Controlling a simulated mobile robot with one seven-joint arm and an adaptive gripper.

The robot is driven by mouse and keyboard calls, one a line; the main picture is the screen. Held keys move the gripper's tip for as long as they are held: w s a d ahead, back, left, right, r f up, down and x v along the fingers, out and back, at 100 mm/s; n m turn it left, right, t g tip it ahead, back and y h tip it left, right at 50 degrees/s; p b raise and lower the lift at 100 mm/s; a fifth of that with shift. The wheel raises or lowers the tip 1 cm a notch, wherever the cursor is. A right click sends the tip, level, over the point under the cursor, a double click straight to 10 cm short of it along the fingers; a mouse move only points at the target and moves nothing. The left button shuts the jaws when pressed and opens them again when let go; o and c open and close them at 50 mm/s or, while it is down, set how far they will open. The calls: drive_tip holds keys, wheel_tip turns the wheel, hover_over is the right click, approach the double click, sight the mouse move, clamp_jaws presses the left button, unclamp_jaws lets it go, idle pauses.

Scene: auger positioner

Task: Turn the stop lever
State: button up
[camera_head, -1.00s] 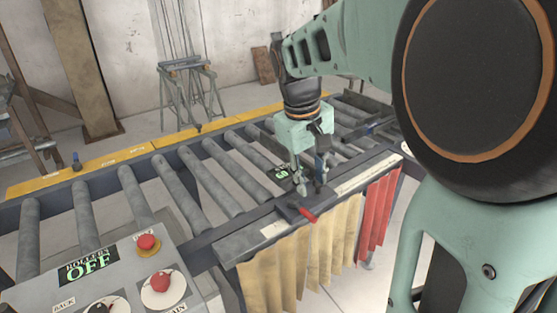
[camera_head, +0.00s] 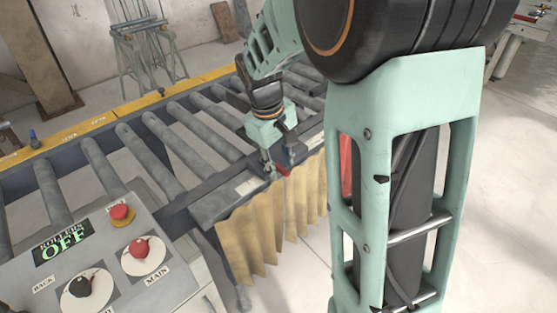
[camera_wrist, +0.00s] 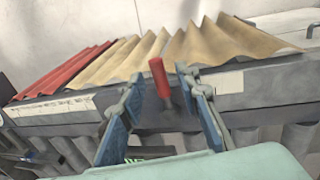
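The stop lever shows as a short red handle (camera_wrist: 159,78) on a dark mount at the edge of the roller conveyor. In the head view the red handle (camera_head: 284,170) is small and partly hidden by my gripper (camera_head: 277,170). In the wrist view my gripper (camera_wrist: 160,82) is open, with one blue-padded finger on each side of the handle. Gaps show between the handle and both fingers there, and nothing is gripped. The depth between fingertips and handle is hard to judge.
Tan strip curtains (camera_head: 270,235) hang below the conveyor edge, with a red strip (camera_head: 346,165) beside them. A control panel (camera_head: 100,265) with knobs and a "ROLLERS OFF" display stands at front left. Conveyor rollers (camera_head: 105,165) lie behind the lever.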

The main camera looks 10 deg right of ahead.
drive_tip(key=shift+c, duration=0.2)
clamp_jaws()
drive_tip(key=shift+a, duration=0.1)
idle(0.4)
drive_tip(key=a+m, duration=0.1)
drive_tip(key=m, duration=0.2)
drive_tip(key=a+m+g, duration=0.1)
drive_tip(key=a+m, duration=0.1)
drive_tip(key=m, duration=0.1)
drive_tip(key=a+m+p, duration=0.1)
drive_tip(key=m, duration=0.2)
drive_tip(key=shift+a+r+g, duration=0.1)
drive_tip(key=shift+a+g, duration=0.3)
drive_tip(key=a+m, duration=0.1)
drive_tip(key=m, duration=0.1)
drive_tip(key=w+a+m+p, duration=0.1)
drive_tip(key=m, duration=0.1)
drive_tip(key=shift+w+m+g, duration=0.15)
drive_tip(key=shift+m+g, duration=0.15)
drive_tip(key=shift+g, duration=0.1)
drive_tip(key=shift+w+a+m+g+y+p, duration=0.15)
drive_tip(key=shift+w+a+m+p, duration=0.15)
drive_tip(key=shift+m, duration=0.45)
drive_tip(key=shift+w+a+m+g+y+p, duration=0.1)
drive_tip(key=shift+w+a+m+y+p, duration=0.2)
drive_tip(key=shift+m, duration=0.4)
drive_tip(key=shift+w+a+m+g+y+p, duration=0.1)
drive_tip(key=shift+w+m+p, duration=0.25)
drive_tip(key=shift+m, duration=0.4)
